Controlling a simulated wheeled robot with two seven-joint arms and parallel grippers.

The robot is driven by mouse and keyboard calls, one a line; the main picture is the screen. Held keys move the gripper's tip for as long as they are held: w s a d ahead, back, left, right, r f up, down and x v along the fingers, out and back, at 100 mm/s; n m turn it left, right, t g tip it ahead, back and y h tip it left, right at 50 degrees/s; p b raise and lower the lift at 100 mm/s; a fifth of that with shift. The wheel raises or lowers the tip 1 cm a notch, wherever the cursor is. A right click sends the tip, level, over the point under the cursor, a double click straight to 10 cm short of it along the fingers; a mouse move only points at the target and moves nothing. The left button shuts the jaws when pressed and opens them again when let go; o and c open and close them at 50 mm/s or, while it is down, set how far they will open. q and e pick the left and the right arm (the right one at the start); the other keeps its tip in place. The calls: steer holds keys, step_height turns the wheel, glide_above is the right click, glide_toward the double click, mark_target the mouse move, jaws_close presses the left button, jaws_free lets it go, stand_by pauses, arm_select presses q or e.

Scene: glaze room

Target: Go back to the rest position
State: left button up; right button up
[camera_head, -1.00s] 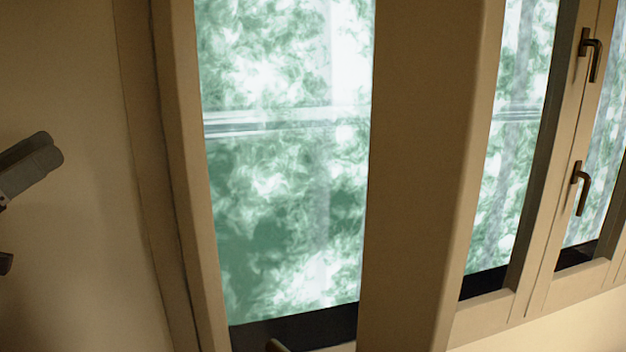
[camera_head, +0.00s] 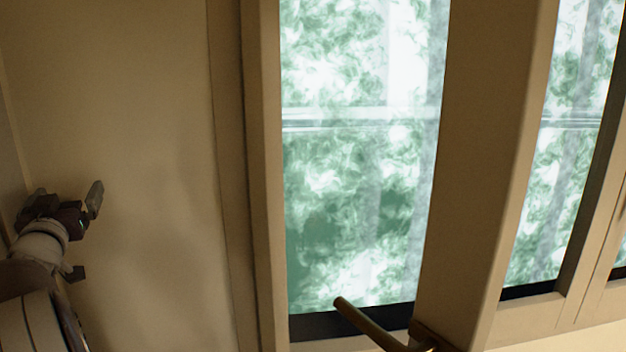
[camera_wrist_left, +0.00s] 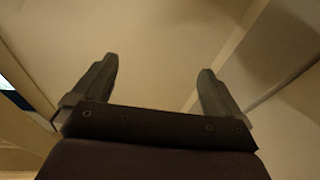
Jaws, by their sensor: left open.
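My left gripper (camera_head: 86,234) shows at the lower left of the head view, in front of a plain beige wall. In the left wrist view its two dark fingers (camera_wrist_left: 158,80) stand wide apart with nothing between them. The gripper is open and empty. My left arm comes in from the lower left corner of the head view. My right gripper is in neither view.
A tall window (camera_head: 360,200) in a beige frame (camera_head: 470,160) fills the middle of the head view, with another pane at the right. A brown handle (camera_head: 368,322) juts out at its bottom. Beige wall (camera_head: 150,150) lies left of the window.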

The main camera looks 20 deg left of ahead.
arm_select(q)
steer(key=w+d+f+g+h+b, duration=0.1)
steer(key=d+f+g, duration=0.15)
steer(key=f, duration=0.55)
steer(key=w+d+f+g+h, duration=0.15)
steer(key=f+g, duration=0.25)
steer(key=f, duration=0.5)
steer(key=s+d+f+m+g+h+b, duration=0.15)
steer(key=d+f+g+h, duration=0.25)
steer(key=d+f, duration=0.9)
steer(key=s+d+f+m+g+h+b, duration=0.1)
steer(key=s+d+f+m, duration=0.1)
steer(key=d, duration=0.7)
steer(key=s+d+f+m+g+h+b, duration=0.1)
steer(key=s+d+f, duration=0.3)
steer(key=d, duration=0.5)
steer(key=s+d+f+m+g+h+b, duration=0.1)
steer(key=s+d+f+m+g+h, duration=0.1)
steer(key=d+f, duration=0.5)
steer(key=shift+s+d+m+h, duration=0.6)
steer(key=shift+s+d, duration=0.2)
steer(key=shift+d, duration=0.15)
steer(key=shift+g, duration=0.25)
